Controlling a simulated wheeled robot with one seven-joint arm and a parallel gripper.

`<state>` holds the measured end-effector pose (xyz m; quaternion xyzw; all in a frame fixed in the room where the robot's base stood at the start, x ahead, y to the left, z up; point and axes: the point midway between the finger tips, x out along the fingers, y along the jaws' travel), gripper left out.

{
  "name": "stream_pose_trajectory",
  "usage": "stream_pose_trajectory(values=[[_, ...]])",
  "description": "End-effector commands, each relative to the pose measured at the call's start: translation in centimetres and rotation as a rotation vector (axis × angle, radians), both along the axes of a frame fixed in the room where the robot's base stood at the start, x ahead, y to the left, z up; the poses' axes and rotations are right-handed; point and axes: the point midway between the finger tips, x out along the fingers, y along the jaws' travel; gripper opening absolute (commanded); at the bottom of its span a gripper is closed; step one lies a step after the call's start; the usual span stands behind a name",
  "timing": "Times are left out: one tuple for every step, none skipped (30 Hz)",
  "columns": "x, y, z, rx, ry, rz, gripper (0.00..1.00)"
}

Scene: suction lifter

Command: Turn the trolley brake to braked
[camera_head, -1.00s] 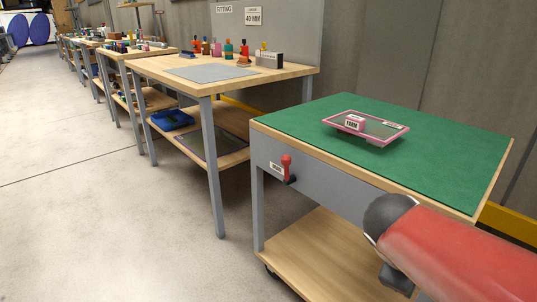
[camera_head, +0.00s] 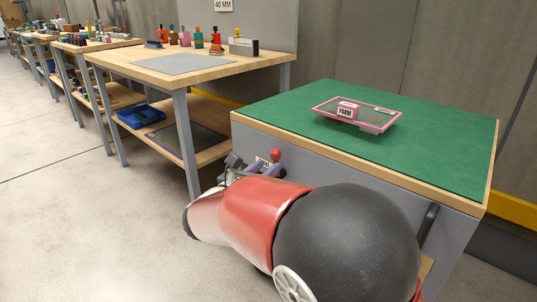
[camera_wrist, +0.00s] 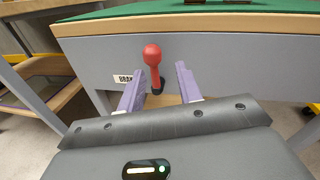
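The trolley (camera_head: 450,203) has a green top and a grey side panel. The brake lever (camera_wrist: 153,68) is red with a round knob and stands upright on a dark pivot on that panel, beside a label (camera_wrist: 123,78) that is partly hidden. It also shows in the head view (camera_head: 275,156), knob up. My gripper (camera_wrist: 158,82) has two purple fingers. They are open, one to each side of the lever, with gaps left and right. I cannot tell how deep the lever sits between them. In the head view my gripper (camera_head: 258,168) is at the panel, partly hidden by my arm.
A pink-framed panel (camera_head: 357,113) with a tag lies on the green top. A wooden workbench (camera_head: 130,57) with bottles and a blue tray (camera_head: 142,116) below stands to the left. The floor at the left is clear.

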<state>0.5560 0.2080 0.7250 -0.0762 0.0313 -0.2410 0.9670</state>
Motion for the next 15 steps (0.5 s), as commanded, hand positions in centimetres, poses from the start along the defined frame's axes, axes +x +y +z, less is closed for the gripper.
stream_pose_trajectory(values=[[0.2, 0.8, -0.1, -0.028, -0.004, 0.017, 0.35], [0.3, 1.0, 0.0, -0.037, -0.007, 0.023, 0.35], [0.6, 1.0, 0.1, -0.044, -0.009, 0.026, 0.35], [0.9, 0.9, 0.1, -0.044, -0.008, 0.027, 0.35], [1.2, 0.7, 0.1, -0.044, -0.007, 0.026, 0.35], [1.7, 0.4, 0.1, -0.043, -0.007, 0.024, 0.35], [2.1, 0.1, 0.1, -0.044, -0.008, 0.023, 0.35], [2.6, -0.2, 0.1, -0.044, -0.008, 0.023, 0.35], [3.2, -0.4, 0.1, -0.042, -0.008, 0.023, 0.35], [3.6, -0.7, 0.1, -0.041, -0.008, 0.023, 0.35], [4.1, -0.9, 0.1, -0.041, -0.007, 0.023, 0.35], [4.6, -1.2, 0.1, -0.041, -0.008, 0.022, 0.35], [5.0, -1.4, 0.1, -0.041, -0.008, 0.022, 0.35], [5.4, -1.6, 0.1, -0.041, -0.007, 0.023, 0.35], [5.9, -1.8, 0.1, -0.04, -0.008, 0.024, 0.35]])
